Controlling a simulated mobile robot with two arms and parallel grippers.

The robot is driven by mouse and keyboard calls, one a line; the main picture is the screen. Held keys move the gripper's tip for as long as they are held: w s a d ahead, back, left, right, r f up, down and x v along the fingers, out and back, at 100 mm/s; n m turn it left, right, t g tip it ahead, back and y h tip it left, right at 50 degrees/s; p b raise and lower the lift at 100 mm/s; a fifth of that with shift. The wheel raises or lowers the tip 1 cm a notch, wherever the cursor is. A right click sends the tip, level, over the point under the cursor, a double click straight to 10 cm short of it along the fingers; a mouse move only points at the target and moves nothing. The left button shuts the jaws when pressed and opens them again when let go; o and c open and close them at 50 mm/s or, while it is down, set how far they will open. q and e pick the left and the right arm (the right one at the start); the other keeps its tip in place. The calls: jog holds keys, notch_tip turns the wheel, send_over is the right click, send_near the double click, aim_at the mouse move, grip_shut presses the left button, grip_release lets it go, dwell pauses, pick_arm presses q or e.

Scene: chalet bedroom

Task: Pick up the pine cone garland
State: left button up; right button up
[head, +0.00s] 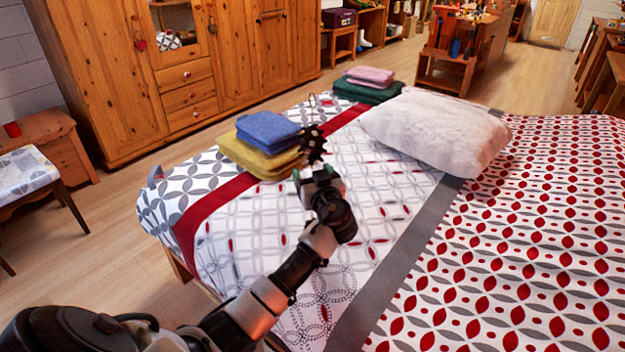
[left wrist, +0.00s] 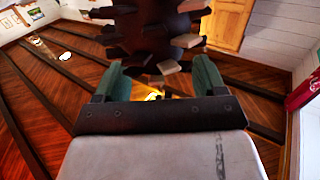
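The pine cone garland (head: 312,145) shows in the head view as a dark, spiky brown cone with a thin loop above it. It appears over the bed, beside the folded blue and yellow cloths. My left gripper (head: 316,177) is just below and in front of it, with its green fingers apart. In the left wrist view the cone's scales (left wrist: 155,35) fill the top middle, just beyond the spread fingertips of my left gripper (left wrist: 160,76). The gap between the fingers looks empty. Whether a fingertip touches the cone I cannot tell. My right gripper is not in view.
The bed (head: 375,225) has a patterned cover. A blue towel (head: 268,130) lies on a yellow one (head: 258,153) left of the garland. A white fluffy pillow (head: 440,130) lies to the right. Pink and green towels (head: 367,90) lie behind. A wooden wardrobe (head: 190,70) stands at the back left.

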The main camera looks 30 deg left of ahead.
pick_arm(q)
jog(key=c, duration=0.6)
jog(key=shift+r, duration=0.1)
